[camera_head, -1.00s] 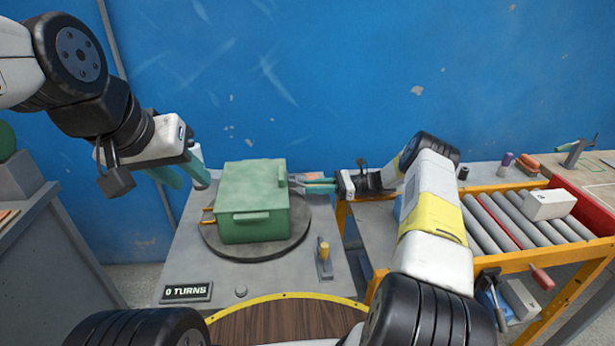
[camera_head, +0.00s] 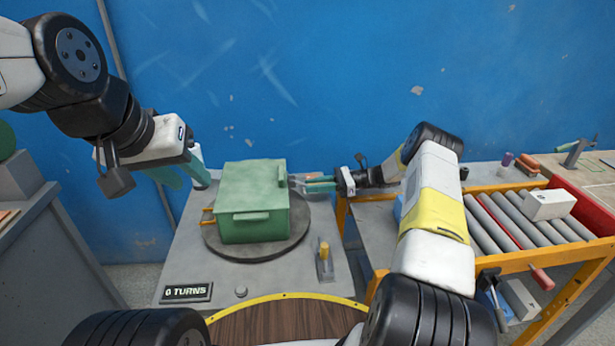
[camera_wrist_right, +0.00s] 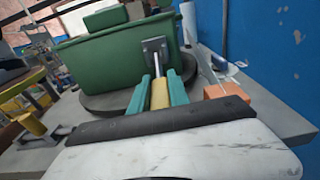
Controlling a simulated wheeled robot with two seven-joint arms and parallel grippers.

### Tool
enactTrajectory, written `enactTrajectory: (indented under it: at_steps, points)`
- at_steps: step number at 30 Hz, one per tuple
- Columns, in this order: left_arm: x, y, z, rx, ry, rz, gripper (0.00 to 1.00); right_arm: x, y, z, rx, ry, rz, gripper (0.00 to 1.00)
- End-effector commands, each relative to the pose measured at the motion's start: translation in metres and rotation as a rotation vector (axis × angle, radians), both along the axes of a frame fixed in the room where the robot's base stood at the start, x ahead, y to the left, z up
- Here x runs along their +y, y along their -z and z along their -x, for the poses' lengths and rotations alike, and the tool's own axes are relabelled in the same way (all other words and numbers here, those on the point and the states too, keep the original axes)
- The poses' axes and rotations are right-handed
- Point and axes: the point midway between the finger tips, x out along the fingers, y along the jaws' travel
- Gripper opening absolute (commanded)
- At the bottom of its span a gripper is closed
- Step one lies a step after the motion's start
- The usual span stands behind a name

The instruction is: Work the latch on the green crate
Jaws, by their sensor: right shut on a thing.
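The green crate (camera_head: 252,198) sits lidded on a dark round turntable (camera_head: 268,253). Its latch shows in the right wrist view: a grey plate (camera_wrist_right: 155,46) on the crate wall, a thin metal rod and a yellow grip (camera_wrist_right: 159,95). My right gripper (camera_head: 305,184) is at the crate's right side; its teal fingers (camera_wrist_right: 160,92) are shut on the yellow grip. In the head view the grip is mostly hidden by the fingers.
A "0 TURNS" display (camera_head: 186,292) and a small yellow-handled fixture (camera_head: 324,262) stand on the grey table near its front. An orange block (camera_wrist_right: 227,91) lies beside my right gripper. A roller rack with a yellow frame (camera_head: 545,258) is at right. The blue wall is behind.

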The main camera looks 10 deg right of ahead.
Motion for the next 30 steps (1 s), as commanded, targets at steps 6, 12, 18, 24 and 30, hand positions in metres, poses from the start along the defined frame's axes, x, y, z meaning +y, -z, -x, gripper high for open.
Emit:
enactTrajectory:
  at_steps: [6,12,18,24,30]
  points:
    - [0.000,0.000,0.000,0.000,0.000,0.000,0.36,-0.003,-0.014,-0.001,-0.003,0.001,0.162,0.00]
    - [0.000,0.000,0.000,0.000,0.000,0.000,0.36,-0.003,-0.028,-0.001,-0.004,0.001,0.349,0.00]
    - [0.000,0.000,0.000,0.000,0.000,0.000,0.36,-0.001,-0.041,0.000,-0.005,-0.001,0.539,0.00]
    - [0.000,0.000,0.000,0.000,0.000,0.000,0.36,0.004,-0.055,-0.001,-0.005,-0.001,0.729,0.00]
    - [0.000,0.000,0.000,0.000,0.000,0.000,0.36,0.012,-0.066,-0.001,-0.005,-0.002,0.918,0.00]
